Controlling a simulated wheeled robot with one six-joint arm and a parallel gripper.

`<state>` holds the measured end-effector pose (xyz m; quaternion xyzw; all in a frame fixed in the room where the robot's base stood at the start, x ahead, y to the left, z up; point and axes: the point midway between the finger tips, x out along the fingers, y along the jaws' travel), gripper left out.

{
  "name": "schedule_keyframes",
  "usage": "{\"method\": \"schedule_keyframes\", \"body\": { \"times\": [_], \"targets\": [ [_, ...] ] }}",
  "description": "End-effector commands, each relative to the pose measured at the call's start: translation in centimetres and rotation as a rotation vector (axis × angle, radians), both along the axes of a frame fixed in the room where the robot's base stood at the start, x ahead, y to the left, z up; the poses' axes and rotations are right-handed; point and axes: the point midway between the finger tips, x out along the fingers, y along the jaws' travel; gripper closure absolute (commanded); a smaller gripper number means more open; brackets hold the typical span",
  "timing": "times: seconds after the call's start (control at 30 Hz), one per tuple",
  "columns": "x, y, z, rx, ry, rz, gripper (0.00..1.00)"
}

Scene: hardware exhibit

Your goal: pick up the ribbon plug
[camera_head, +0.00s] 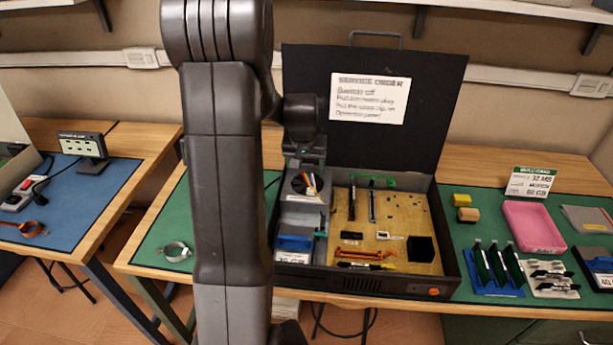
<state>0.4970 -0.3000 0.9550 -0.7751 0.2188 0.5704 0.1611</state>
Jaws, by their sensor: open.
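An open black computer case (365,284) stands on the green-matted bench, with a tan circuit board (400,222) inside. An orange ribbon-like strip (365,254) lies across the front part of the board, and it looks like the ribbon. I cannot tell which end of it is the ribbon plug. My gripper (306,160) is open and empty above the back left of the case, over the fan unit (303,184) with its coloured wires. It is apart from the orange strip, behind and left of it. The fingertips are small and partly unclear.
The case's raised lid (440,90) stands behind it, bearing a service order sheet (368,98). A blue drive (294,243) sits in the case's left bay. A pink tray (534,227) and card racks (492,270) stand to the right.

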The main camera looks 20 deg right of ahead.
Motion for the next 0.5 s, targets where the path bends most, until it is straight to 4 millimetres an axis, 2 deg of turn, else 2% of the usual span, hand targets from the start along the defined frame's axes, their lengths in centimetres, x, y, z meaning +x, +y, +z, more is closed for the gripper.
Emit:
{"method": "schedule_keyframes", "body": {
  "times": [0.2,0.33,0.5],
  "targets": [
    [0.4,-0.4,-2.8,0.003,0.004,0.000,0.29],
    [0.7,-0.6,-3.8,0.002,0.003,0.000,0.29],
    [0.8,-0.6,-4.0,0.001,0.001,0.000,0.29]
  ]
}}
